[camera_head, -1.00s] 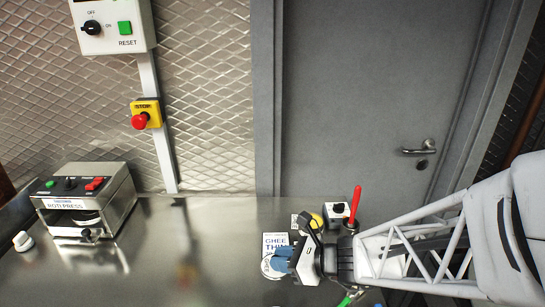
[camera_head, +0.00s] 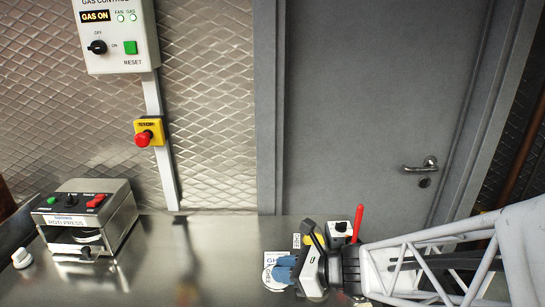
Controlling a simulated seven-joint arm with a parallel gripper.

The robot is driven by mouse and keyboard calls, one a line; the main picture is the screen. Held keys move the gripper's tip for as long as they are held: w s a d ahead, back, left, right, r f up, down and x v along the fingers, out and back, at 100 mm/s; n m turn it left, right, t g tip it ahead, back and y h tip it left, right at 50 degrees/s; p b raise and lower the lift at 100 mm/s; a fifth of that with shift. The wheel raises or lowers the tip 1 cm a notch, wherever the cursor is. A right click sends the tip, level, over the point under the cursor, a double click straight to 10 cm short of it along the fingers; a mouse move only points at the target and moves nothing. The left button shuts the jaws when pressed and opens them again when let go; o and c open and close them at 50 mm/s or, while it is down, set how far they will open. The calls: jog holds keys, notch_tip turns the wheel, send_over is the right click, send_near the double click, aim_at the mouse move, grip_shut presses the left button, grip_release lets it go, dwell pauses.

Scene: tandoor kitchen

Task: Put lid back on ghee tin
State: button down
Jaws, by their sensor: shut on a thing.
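My gripper (camera_head: 284,270), with blue fingertips, reaches in from the right at the bottom of the view, low over the steel counter. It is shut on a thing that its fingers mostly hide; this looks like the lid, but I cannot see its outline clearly. A round white piece with "GHEE" lettering (camera_head: 269,280) shows just left of the fingertips. I cannot tell whether it is the tin's top or the lid. A white card with partly covered lettering (camera_head: 270,257) is right behind the fingers.
A roti press (camera_head: 85,222) stands at the left of the steel counter (camera_head: 200,250), with a white knob-like piece (camera_head: 22,258) beside it. A small box with a red lever (camera_head: 341,229) stands close behind my gripper. The counter's middle is clear.

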jog(key=w+d+r+m+t+h, duration=0.1)
jog(key=w+d+m+t+h, duration=0.1)
jog(key=w+d, duration=0.3)
jog(key=w+d+r+m+t+h, duration=0.1)
jog(key=w+d+m+t+h, duration=0.2)
jog(key=w, duration=0.8)
jog(key=shift+w+d+r+m+t, duration=0.2)
jog(key=shift+d+m+t, duration=0.3)
jog(key=shift+d+m, duration=0.65)
jog(key=shift+d, duration=0.1)
jog(key=shift+s+f, duration=0.1)
jog(key=shift+f, duration=3)
jog(key=shift+f, duration=0.2)
jog(key=shift+c, duration=2.2)
grip_release()
jog(key=shift+r, duration=0.2)
notch_tip(320, 180, up, 6)
jog(key=shift+r, duration=0.25)
